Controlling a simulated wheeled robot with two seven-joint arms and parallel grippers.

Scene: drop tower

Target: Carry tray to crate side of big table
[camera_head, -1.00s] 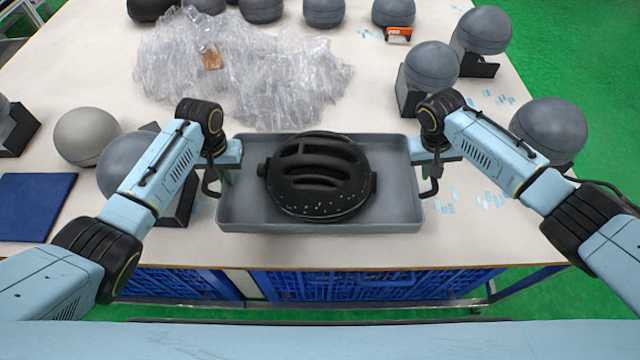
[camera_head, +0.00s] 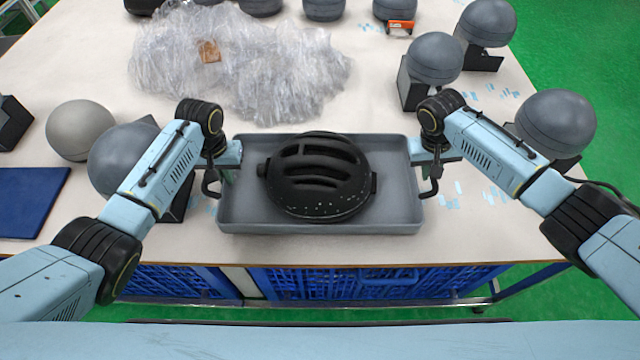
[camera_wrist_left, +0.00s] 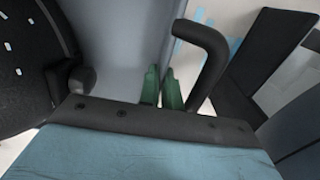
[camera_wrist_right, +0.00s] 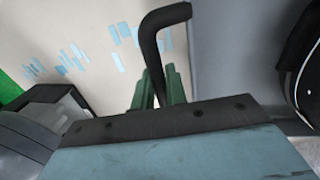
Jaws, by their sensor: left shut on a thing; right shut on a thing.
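The grey tray (camera_head: 400,215) is in the middle of the head view, over the front edge of the big table (camera_head: 480,235); I cannot tell whether it touches the top. A black slotted, dome-shaped object (camera_head: 318,175) lies in it. My left gripper (camera_head: 228,172) is shut at the tray's left end, by a black bent handle (camera_wrist_left: 207,50); its green fingertips (camera_wrist_left: 163,90) show in the left wrist view. My right gripper (camera_head: 422,172) is shut at the right end, by another handle (camera_wrist_right: 160,45); its green fingertips (camera_wrist_right: 158,90) show there. The exact grip is partly hidden.
Clear crumpled plastic (camera_head: 240,70) lies behind the tray. Grey balls on dark stands (camera_head: 433,58) are at both sides and the back. A blue mat (camera_head: 30,203) is at left. Blue crates (camera_head: 340,285) show below the table edge. Green floor lies at right.

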